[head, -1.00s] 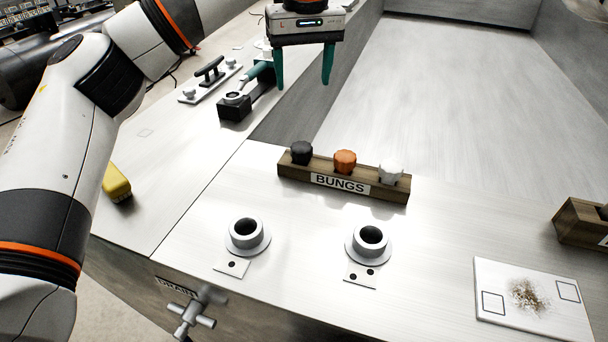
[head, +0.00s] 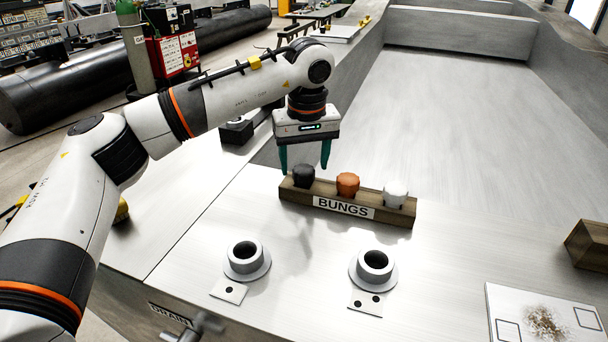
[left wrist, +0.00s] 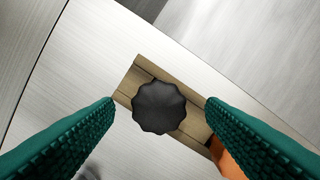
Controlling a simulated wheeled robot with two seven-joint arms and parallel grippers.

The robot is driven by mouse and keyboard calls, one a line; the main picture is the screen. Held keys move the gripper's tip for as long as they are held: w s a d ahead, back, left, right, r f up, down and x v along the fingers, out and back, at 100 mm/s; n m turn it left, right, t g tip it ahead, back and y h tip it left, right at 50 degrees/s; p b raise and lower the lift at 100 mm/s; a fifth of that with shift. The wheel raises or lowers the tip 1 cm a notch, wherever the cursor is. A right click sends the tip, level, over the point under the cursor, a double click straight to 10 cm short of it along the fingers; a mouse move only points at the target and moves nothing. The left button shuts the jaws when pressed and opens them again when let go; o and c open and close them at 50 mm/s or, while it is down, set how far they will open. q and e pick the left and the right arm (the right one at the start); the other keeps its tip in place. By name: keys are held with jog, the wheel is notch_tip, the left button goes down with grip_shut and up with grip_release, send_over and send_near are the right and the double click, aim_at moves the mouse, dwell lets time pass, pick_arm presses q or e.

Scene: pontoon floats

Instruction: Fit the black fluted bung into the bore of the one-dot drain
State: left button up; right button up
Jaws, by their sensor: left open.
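The black fluted bung (head: 303,176) stands at the left end of the wooden BUNGS rack (head: 290,192). My left gripper (head: 305,169) is open above it, with its green fingers pointing down. In the left wrist view the black bung (left wrist: 159,107) lies between the two open fingers (left wrist: 160,103), apart from both. The one-dot drain (head: 246,258) is a grey raised collar with an open, dark bore, on the bench in front of the rack. A plate with one dot (head: 229,290) lies before it. My right gripper is not in view.
An orange bung (head: 347,184) and a white bung (head: 395,194) stand in the same rack. A two-dot drain (head: 373,269) is to the right of the one-dot drain. A white card with debris (head: 508,298) lies at right. Bench between rack and drains is clear.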

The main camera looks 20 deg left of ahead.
pick_arm(q)
jog(key=shift+w+a+f, duration=0.15)
jog(key=shift+f, duration=1.3)
jog(key=c, duration=1.1)
jog(key=shift+r, duration=0.15)
